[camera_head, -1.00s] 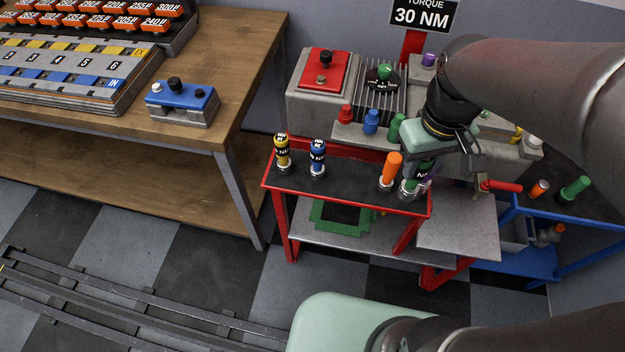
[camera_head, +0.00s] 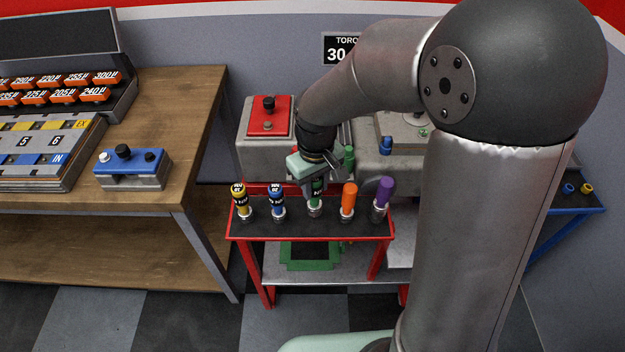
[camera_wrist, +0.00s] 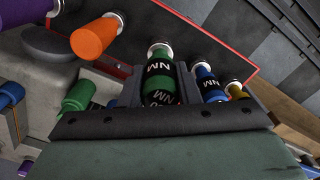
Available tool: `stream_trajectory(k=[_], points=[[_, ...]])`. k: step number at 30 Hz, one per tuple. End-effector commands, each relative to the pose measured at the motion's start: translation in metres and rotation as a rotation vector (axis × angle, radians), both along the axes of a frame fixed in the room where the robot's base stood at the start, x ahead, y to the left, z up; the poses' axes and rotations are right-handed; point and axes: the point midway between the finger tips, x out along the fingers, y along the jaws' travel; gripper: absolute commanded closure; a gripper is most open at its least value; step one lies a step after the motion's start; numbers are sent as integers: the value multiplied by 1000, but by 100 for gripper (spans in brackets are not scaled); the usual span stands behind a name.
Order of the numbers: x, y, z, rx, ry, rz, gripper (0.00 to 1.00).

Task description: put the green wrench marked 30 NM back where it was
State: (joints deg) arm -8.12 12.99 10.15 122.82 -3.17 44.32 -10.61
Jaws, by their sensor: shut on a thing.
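The green wrench (camera_head: 316,207) is upright between the jaws of my gripper (camera_head: 314,188), above the black top of the red cart (camera_head: 262,228). It stands in line between a blue wrench (camera_head: 277,201) and an orange wrench (camera_head: 348,200). In the wrist view my gripper (camera_wrist: 160,100) is shut around the green wrench (camera_wrist: 160,78). Its black band shows "NM", but its number is not readable. Its silver lower end is at the cart's top; I cannot tell whether it is seated there or just above.
A yellow wrench (camera_head: 240,202) stands at the cart's left end and a purple wrench (camera_head: 383,196) at its right. A grey box with a red top (camera_head: 268,118) is behind the cart. A wooden bench (camera_head: 190,110) is at left. My arm hides much of the right side.

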Motion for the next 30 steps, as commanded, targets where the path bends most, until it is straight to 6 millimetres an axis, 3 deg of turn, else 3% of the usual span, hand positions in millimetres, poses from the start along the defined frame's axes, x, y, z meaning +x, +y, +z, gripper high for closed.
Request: stream_trajectory(k=[11, 24, 25, 26, 27, 30], points=[[7, 4, -39, -1, 2, -1, 98], [8, 4, -46, 0, -1, 0, 98], [8, 4, -45, -1, -1, -1, 62], [8, 4, -45, -1, -1, 0, 54], [8, 4, -45, -1, -1, 0, 49], [8, 4, -45, -1, -1, 0, 49]])
